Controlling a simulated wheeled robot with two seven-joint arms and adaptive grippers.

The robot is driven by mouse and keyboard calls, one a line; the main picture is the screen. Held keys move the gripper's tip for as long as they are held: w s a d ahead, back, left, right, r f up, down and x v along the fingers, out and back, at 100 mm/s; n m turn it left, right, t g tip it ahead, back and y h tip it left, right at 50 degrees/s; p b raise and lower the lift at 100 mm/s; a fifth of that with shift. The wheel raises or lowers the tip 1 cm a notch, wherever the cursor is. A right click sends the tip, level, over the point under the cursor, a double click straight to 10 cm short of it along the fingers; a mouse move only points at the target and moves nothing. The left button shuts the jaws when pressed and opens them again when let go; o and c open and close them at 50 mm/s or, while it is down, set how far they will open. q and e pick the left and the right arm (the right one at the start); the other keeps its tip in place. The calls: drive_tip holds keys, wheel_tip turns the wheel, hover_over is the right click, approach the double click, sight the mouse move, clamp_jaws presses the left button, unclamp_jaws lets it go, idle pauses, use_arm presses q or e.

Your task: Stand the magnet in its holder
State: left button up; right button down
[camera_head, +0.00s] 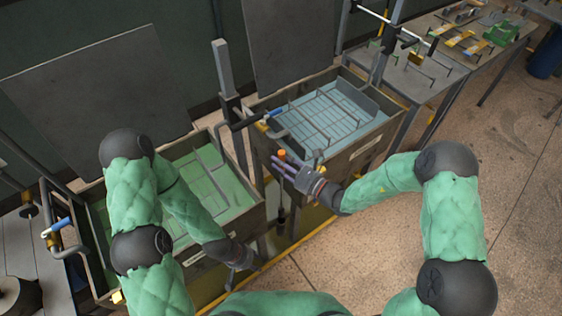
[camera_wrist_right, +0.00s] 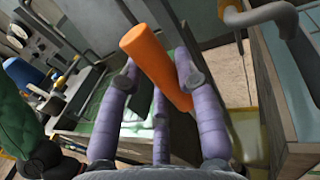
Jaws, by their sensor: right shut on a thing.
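The magnet has an orange handle (camera_head: 281,154), which also shows in the right wrist view (camera_wrist_right: 157,68). My right gripper (camera_head: 284,168) has its purple fingers closed around this handle, between the two tanks. In the right wrist view my right gripper (camera_wrist_right: 157,80) has fingers on both sides of the handle, which leans across the picture. A dark piece (camera_head: 282,213) hangs below the hand and seems to be the magnet's lower end. My left gripper (camera_head: 240,257) is low by the green tank, its fingers too small and dark to read. I cannot tell which part is the holder.
A tank with green liquid (camera_head: 232,209) stands at left and one with blue liquid (camera_head: 372,136) at right, with posts and pipes beside them. Benches with parts (camera_head: 440,62) stand at the back right. The floor (camera_head: 515,150) at right is open.

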wheel_tip(320, 180, down, 15)
drive_tip(key=b, duration=1)
drive_tip(key=shift+r, duration=0.15)
idle(1.7)
drive_tip(key=shift+f+b, duration=1.8)
drive_tip(key=shift+f, duration=0.8)
drive_tip(key=c, duration=0.8)
unclamp_jaws()
drive_tip(key=v, duration=1.2)
